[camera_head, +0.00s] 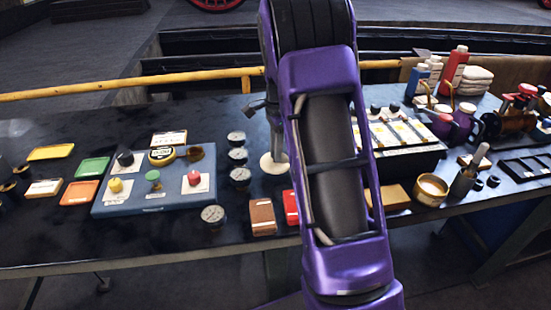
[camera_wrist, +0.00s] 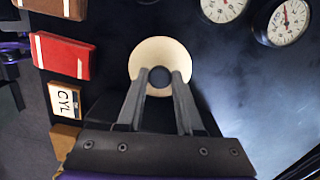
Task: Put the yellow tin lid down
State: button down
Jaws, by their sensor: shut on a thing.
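My gripper (camera_wrist: 160,82) is shut on the dark round knob in the middle of a pale cream-yellow disc (camera_wrist: 160,51), which I take to be the yellow tin lid. The lid shows flat below the fingertips in the wrist view. In the head view the lid (camera_head: 272,164) is just left of my purple arm, over the dark bench, beside the column of gauges. I cannot tell whether its underside touches the bench. An open yellow-brass round tin (camera_head: 432,189) stands on the bench to the right of my arm.
Gauges (camera_wrist: 289,21) lie close to the lid's right in the wrist view. A red box (camera_wrist: 61,56) and a small card marked CYL (camera_wrist: 65,101) lie to its left. A blue board (camera_head: 150,200) with coloured knobs lies farther left. Dark bench is bare right of the lid in the wrist view.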

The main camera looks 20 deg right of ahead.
jog(key=shift+f, duration=1.6)
jog(key=shift+f, duration=0.1)
jog(key=c, duration=0.6)
grip_release()
jog(key=shift+o, duration=0.2)
notch_tip(320, 180, up, 12)
jog(key=p, duration=0.1)
jog(key=shift+d, duration=0.35)
